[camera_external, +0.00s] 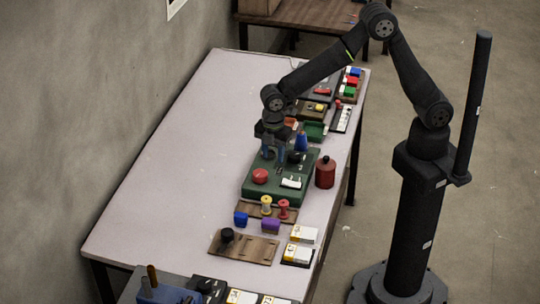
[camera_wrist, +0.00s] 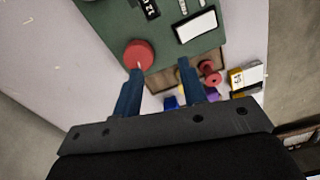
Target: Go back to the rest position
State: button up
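My gripper (camera_external: 273,152) points down over the dark green board (camera_external: 256,190) near the middle of the long table. In the wrist view my gripper (camera_wrist: 161,68) has its two blue fingers apart, with nothing between them. The board (camera_wrist: 165,40) lies below and ahead of the fingers there. A round red knob (camera_wrist: 138,54) on the board appears beside the left fingertip; I cannot tell the height gap. A white rectangular piece (camera_wrist: 197,27) also sits on the board. No cloth shows in either view.
A dark red canister (camera_external: 325,172) stands right of the board. Wooden holders with yellow and red spools (camera_external: 266,204), a wooden plate (camera_external: 243,248) and white cards (camera_external: 298,254) lie nearer the camera. Several coloured blocks (camera_external: 350,84) crowd the far end. The table's left side (camera_external: 175,170) is clear.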

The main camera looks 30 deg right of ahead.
jog(key=w+d+r+m, duration=0.4)
jog(key=w+d, duration=1.1)
jog(key=w, duration=0.2)
jog(key=s+a+f, duration=0.1)
jog(key=a, duration=0.2)
jog(key=s+a+f, duration=0.2)
jog(key=a, duration=0.1)
jog(key=s+a+f, duration=0.1)
jog(key=a+f, duration=0.1)
jog(key=shift+s+a+f, duration=0.25)
jog(key=shift+s+a, duration=0.05)
jog(key=shift+a, duration=0.1)
jog(key=w+d+r, duration=0.4)
jog(key=d+r, duration=0.3)
jog(key=d, duration=0.2)
jog(key=s+a+f+n, duration=0.1)
jog(key=s+a+f, duration=0.1)
jog(key=s+a, duration=0.2)
jog(key=shift+s+a+n, duration=0.2)
jog(key=shift+a+n, duration=0.1)
jog(key=shift+a, duration=0.55)
